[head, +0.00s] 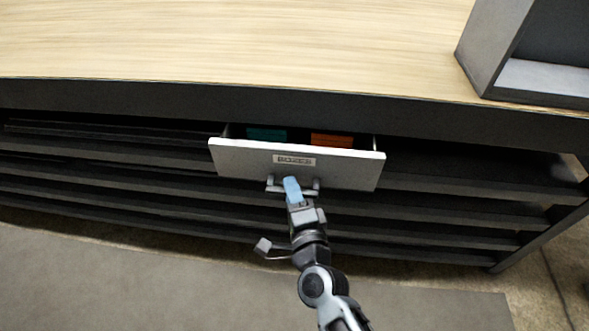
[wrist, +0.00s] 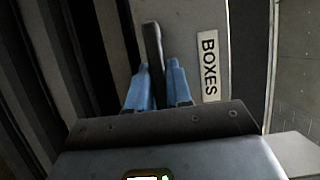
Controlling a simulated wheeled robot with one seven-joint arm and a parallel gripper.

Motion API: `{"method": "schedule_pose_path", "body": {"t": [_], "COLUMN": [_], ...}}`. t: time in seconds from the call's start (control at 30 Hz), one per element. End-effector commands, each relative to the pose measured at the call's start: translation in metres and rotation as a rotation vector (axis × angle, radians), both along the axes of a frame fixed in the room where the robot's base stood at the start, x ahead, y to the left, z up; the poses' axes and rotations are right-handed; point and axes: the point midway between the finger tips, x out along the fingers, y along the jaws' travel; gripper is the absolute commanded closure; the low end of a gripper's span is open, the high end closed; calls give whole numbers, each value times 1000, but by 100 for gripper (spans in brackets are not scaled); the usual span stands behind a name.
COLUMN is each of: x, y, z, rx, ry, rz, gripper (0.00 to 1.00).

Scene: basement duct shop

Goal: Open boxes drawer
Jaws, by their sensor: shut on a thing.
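The boxes drawer (head: 235,160) hangs under the workbench top and is pulled partly out. Its light grey front carries a label that reads BOXES in the wrist view (wrist: 209,66). A teal item (head: 266,134) and an orange item (head: 332,140) show inside it. My gripper (head: 292,184) is at the drawer's bar handle (head: 311,191), below the label. In the wrist view its two blue fingers (wrist: 158,88) are on either side of the dark handle bar (wrist: 152,45), shut on it. The rear of the drawer is hidden under the bench top.
Dark shelves (head: 100,175) run below the bench on both sides of the drawer. A grey mat (head: 120,280) covers the floor in front.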

Motion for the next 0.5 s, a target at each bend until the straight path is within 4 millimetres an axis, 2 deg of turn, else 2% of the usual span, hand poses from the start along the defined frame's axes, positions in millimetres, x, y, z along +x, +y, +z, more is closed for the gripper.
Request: {"method": "schedule_pose_path", "body": {"t": [0.03,0.2,0.5], "x": [-16,-60,-125], "y": [0,1,3], "z": [3,2,0], "rx": [-3,-2,0], "ry": [5,6,4], "rz": [2,2,-1], "gripper": [100,100,100]}}
